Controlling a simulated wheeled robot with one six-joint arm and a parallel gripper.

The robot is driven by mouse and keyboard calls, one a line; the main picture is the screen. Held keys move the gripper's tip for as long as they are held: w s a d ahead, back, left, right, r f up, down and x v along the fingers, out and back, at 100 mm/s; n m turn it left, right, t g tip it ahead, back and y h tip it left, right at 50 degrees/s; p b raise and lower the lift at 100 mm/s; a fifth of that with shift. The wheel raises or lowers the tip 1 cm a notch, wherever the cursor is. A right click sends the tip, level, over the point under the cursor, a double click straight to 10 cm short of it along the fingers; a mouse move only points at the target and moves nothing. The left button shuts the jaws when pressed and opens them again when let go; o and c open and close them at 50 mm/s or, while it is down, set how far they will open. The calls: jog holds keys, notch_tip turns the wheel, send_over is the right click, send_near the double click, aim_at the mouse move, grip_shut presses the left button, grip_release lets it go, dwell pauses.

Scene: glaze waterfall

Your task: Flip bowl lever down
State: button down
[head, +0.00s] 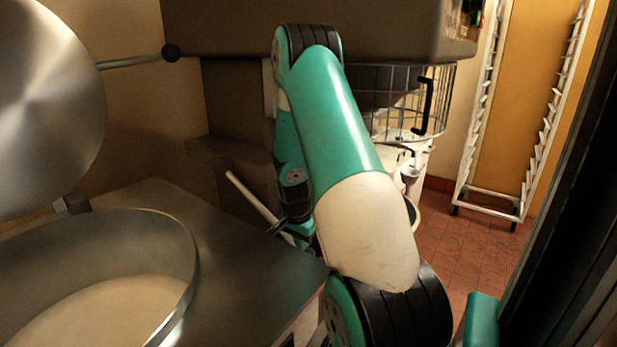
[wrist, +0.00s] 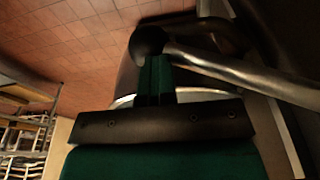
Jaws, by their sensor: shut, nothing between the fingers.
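A bare metal lever (wrist: 240,75) runs in from the right in the wrist view and ends in a dark round knob (wrist: 148,40). My gripper (wrist: 154,70) has its green fingers together, with the tips right at the knob; I cannot tell whether they touch it. In the head view, a pale rod that looks like the same lever (head: 250,196) slants down to the right towards my gripper (head: 292,237). Its lower end is hidden there by my gripper and arm. The mixer (head: 235,100) stands behind my arm, and its bowl is mostly hidden.
A large steel kettle (head: 185,235) with a raised round lid (head: 45,110) fills the left. A wire guard (head: 440,95) hangs on the mixer's right. A white rack (head: 470,130) stands at the back right. Red tiled floor (head: 460,250) shows clear before it.

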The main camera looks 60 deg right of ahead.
jog(key=shift+w+a+f, duration=0.1)
jog(key=shift+a+f, duration=0.05)
jog(key=shift+f, duration=0.45)
jog(key=shift+r, duration=0.3)
jog(key=r+p, duration=0.1)
jog(key=s+r+p, duration=0.1)
jog(key=r, duration=0.1)
jog(key=s+a+r+p, duration=0.1)
jog(key=r+p, duration=0.1)
jog(key=s+a+r+b, duration=0.1)
jog(key=s+a+r, duration=0.1)
jog(key=s+r, duration=0.2)
notch_tip(320, 180, up, 4)
jog(key=shift+s+f, duration=0.25)
jog(key=shift+s, duration=0.1)
